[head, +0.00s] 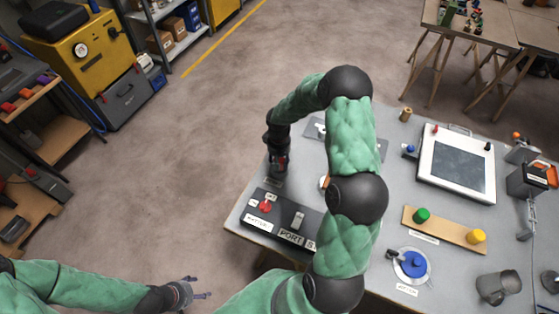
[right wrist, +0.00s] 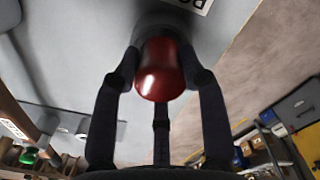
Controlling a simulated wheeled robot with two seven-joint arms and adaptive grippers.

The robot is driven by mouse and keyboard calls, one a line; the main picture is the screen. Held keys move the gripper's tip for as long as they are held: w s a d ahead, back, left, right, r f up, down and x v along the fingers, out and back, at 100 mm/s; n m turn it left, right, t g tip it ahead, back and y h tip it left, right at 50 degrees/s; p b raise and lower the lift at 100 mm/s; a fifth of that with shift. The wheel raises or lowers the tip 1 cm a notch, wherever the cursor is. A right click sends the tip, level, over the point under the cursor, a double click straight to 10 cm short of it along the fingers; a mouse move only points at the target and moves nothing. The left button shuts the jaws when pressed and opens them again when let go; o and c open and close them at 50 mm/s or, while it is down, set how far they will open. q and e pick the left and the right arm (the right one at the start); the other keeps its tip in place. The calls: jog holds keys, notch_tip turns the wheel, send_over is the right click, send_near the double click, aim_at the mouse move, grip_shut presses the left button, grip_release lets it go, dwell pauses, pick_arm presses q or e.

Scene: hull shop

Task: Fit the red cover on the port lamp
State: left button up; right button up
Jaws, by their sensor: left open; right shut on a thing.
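The red cover (right wrist: 162,70) is between the fingers of my right gripper (right wrist: 162,78), which is shut on it. In the right wrist view its far end meets a grey round base (right wrist: 160,32), beside a partly cut-off label beginning "PO". I cannot tell whether the cover is seated or only close to the base. In the head view my right gripper (head: 278,166) is low at the table's left edge, and a little red shows there. The lamp itself is mostly hidden. My left gripper (head: 198,290) is open and empty, off the table at the lower left.
A dark switch panel (head: 255,221) with a red knob (head: 265,206) and a "PORT" label is on the grey table (head: 382,124) near my right gripper. A wooden board (head: 447,230) holds green and yellow caps. My right arm hides the table's middle.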

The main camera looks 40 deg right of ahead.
jog(key=shift+f+b, duration=0.8)
jog(key=shift+b, duration=0.05)
dwell(0.9)
jog(key=o, duration=1)
jog(key=o, duration=0.4)
jog(key=shift+o, duration=0.2)
jog(key=shift+r, duration=0.1)
jog(key=shift+r+p, duration=2.5)
jog(key=shift+r, duration=1.45)
